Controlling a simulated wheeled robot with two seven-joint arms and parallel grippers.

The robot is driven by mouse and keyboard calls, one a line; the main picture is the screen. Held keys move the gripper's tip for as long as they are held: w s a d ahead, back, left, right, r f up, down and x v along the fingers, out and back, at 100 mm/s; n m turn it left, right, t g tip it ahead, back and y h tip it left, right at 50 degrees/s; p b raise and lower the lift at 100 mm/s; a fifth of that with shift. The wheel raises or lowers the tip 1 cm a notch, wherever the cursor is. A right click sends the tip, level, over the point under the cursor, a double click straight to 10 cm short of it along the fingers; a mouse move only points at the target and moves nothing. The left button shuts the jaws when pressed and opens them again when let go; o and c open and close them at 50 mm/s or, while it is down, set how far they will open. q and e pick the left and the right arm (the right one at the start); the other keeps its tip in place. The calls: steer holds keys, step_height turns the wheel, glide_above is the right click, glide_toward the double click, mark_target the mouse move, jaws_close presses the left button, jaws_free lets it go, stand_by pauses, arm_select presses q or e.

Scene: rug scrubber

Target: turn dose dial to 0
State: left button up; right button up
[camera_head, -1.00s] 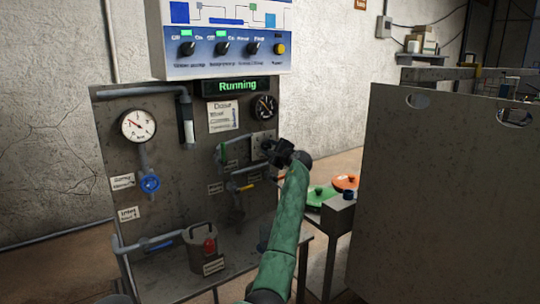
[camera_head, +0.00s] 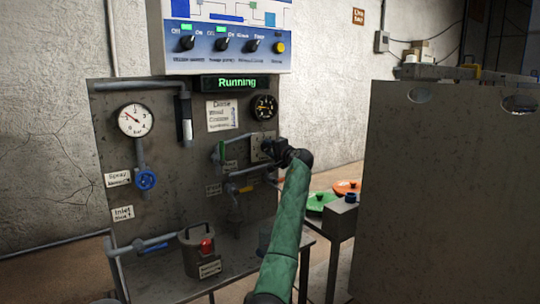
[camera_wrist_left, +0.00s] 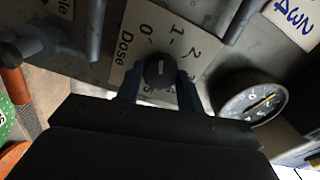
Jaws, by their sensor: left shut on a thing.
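The dose dial (camera_wrist_left: 159,72) is a dark round knob on a pale plate with numbers around it and the word "Dose". A short white mark on the knob runs about up and down in the wrist view, toward the 0 and 1 side; which number it meets is unclear. My left gripper (camera_wrist_left: 160,88) is shut on the knob, one blue-grey finger on each side. In the head view my left gripper (camera_head: 267,148) is at the dial plate (camera_head: 257,140) on the right of the panel and hides the knob. My right gripper is not in view.
A black gauge (camera_head: 264,108) is above the dial and a white gauge (camera_head: 136,120) is at the left. Pipes run close below the dial. A lit "Running" display (camera_head: 236,82) is above. A large grey panel (camera_head: 450,190) stands at the right.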

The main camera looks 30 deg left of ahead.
arm_select(q)
steer(key=shift+f+n+b, duration=0.3)
steer(key=shift+n+b, duration=0.8)
steer(key=shift+n, duration=0.1)
steer(key=shift+r+n+b, duration=0.1)
steer(key=shift+n+b, duration=0.55)
steer(key=shift+n, duration=0.35)
steer(key=o, duration=1)
steer(key=shift+r, duration=0.1)
steer(key=v, duration=0.7)
steer(key=shift+s+d, duration=0.15)
steer(key=shift+d, duration=0.2)
steer(key=shift+d, duration=0.1)
